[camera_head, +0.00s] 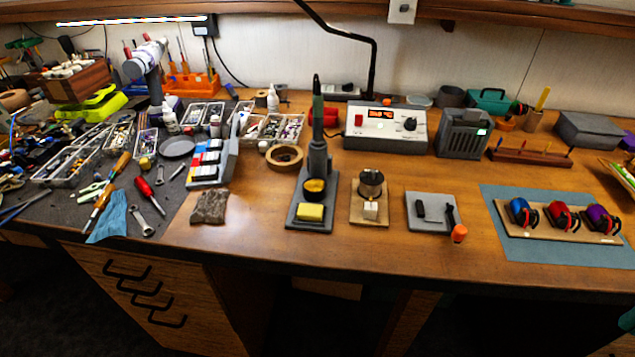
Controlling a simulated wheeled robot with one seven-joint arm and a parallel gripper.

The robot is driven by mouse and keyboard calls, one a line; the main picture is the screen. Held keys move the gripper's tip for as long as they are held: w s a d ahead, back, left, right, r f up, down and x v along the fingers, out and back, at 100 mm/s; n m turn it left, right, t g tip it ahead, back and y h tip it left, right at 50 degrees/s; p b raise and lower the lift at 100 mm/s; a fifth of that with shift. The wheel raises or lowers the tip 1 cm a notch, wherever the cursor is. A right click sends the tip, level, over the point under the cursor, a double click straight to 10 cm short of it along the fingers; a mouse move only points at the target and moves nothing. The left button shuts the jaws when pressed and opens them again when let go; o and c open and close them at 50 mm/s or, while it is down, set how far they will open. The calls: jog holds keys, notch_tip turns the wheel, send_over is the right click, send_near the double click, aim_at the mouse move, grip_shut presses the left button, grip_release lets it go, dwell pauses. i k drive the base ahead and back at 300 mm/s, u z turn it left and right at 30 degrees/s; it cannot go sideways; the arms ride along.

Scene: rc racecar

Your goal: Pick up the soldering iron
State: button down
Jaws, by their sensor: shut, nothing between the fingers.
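The soldering iron (317,108) stands upright, with its dark green handle pointing up, in a grey holder (318,158). Its lower part is hidden inside the holder. The holder rises from the back of a dark grey stand base (308,224) on the wooden bench. A round cup with yellow wool (315,187) and a yellow sponge (310,212) sit on the base in front of the holder. My gripper does not show in this view.
A solder station (385,128) with a lit display stands behind right, and a tape roll (284,157) is at left. A solder spool (371,184) stands at right. A black lamp arm (373,65) rises behind. Bare bench (440,175) lies further right.

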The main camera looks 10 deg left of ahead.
aim_at(318, 140)
jog(key=k, duration=0.5)
jog(key=u, duration=0.9)
jog(key=i, duration=0.4)
jog(key=u, duration=0.05)
